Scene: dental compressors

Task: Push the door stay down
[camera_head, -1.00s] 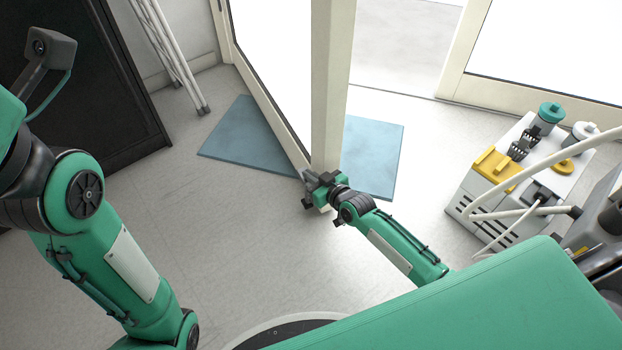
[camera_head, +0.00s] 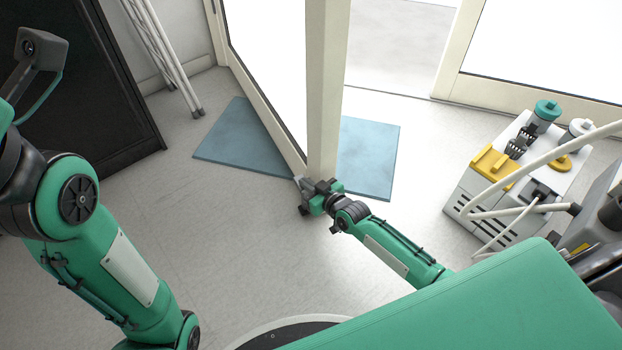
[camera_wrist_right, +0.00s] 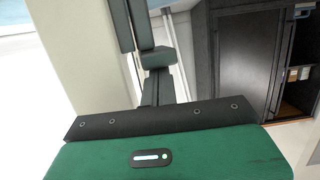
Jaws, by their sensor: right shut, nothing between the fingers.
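The cream-framed door (camera_head: 322,90) stands open, its free edge toward me. My right gripper (camera_head: 306,190) is at the bottom of this edge, close to the floor. It is shut with nothing visible between the fingers. In the right wrist view the gripper's dark fingers (camera_wrist_right: 150,60) show beside the pale door frame (camera_wrist_right: 75,50). The door stay cannot be made out; my gripper hides the foot of the door edge. My left arm is at the left of the head view, and its gripper fingers are not visible.
A blue mat (camera_head: 365,155) lies under the door. A white dental compressor (camera_head: 500,190) with hoses stands at the right. A dark cabinet (camera_head: 85,90) and white poles (camera_head: 165,60) are at the left. The floor (camera_head: 220,230) left of my right gripper is clear.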

